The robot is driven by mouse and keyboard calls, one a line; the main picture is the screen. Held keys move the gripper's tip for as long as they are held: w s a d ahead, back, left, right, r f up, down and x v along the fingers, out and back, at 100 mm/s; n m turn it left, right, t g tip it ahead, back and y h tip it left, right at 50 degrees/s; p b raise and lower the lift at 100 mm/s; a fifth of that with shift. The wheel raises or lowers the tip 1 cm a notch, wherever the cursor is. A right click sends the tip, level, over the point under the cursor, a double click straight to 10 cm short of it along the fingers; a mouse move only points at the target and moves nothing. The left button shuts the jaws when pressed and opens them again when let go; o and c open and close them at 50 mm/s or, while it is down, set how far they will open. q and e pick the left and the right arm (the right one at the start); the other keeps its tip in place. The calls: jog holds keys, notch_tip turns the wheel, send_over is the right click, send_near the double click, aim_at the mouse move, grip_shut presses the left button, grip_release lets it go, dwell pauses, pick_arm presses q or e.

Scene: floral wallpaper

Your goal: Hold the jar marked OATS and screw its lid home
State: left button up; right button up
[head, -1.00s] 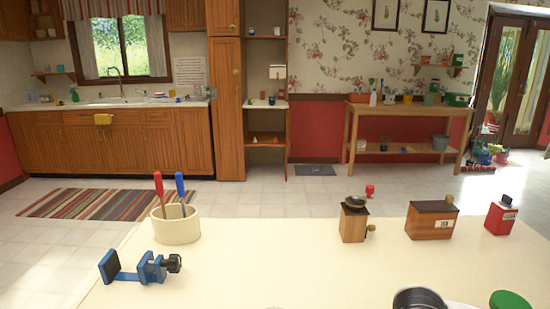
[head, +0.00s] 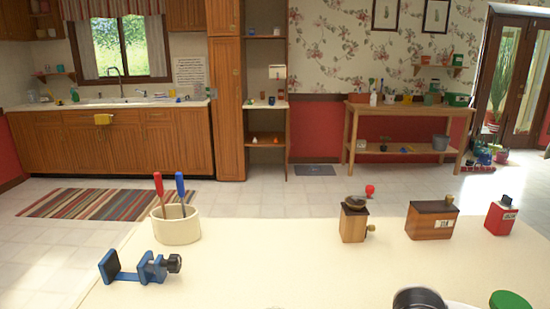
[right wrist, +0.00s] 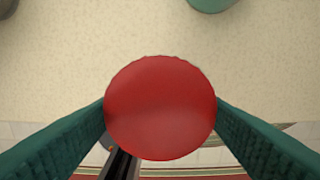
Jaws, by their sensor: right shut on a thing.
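In the right wrist view a round red lid (right wrist: 160,107) fills the middle, seen from straight above. My right gripper (right wrist: 160,112) is shut on it, with one green finger against each side. Whatever is under the lid is hidden, so I cannot tell whether it sits on a jar, or how level or tight. No OATS marking is readable in either view. A dark bar with pale edges (right wrist: 122,166) shows just below the lid; I cannot tell what it is. Neither gripper shows in the head view, and my left gripper is not recognisable anywhere.
A dark-rimmed container (head: 418,299) and a green lid (head: 510,301) are at the near edge.

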dwell(0.7)
jog(key=w+a+r+n, duration=0.3)
jog(key=w+a+r, duration=0.3)
jog(key=w+a, duration=0.3)
jog(key=n, duration=0.3)
send_near(276, 308)
jog(key=s, duration=0.3)
jog(key=shift+a+f, duration=0.1)
jog(key=shift+f, duration=0.15)
jog(key=shift+f, duration=0.1)
jog(key=shift+f, duration=2.2)
jog(key=shift+s+f, duration=0.1)
jog(key=shift+f, duration=0.55)
